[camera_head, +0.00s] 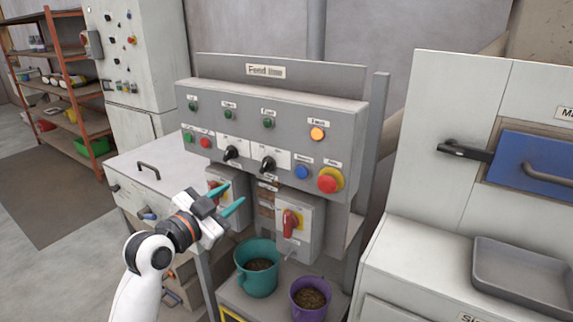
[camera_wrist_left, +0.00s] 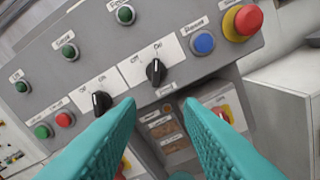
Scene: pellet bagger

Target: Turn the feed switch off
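Two black rotary switches sit on the grey control panel (camera_head: 215,118): a left one (camera_head: 231,153) and a right one (camera_head: 267,163). Both also show in the left wrist view, the left (camera_wrist_left: 102,101) and the right (camera_wrist_left: 156,71), each on a white plate marked Off and On. I cannot read which is labelled feed. My left gripper (camera_head: 233,197) is below and in front of the panel, apart from the switches. In the left wrist view its teal fingers (camera_wrist_left: 160,104) are open and empty, with the right switch above the gap. My right gripper is out of view.
A red emergency button (camera_head: 329,181), blue button (camera_head: 302,172) and orange lamp (camera_head: 317,134) are right of the switches. Grey boxes with red handles (camera_head: 290,222) hang below. A teal bucket (camera_head: 257,276) and purple bucket (camera_head: 310,299) stand underneath.

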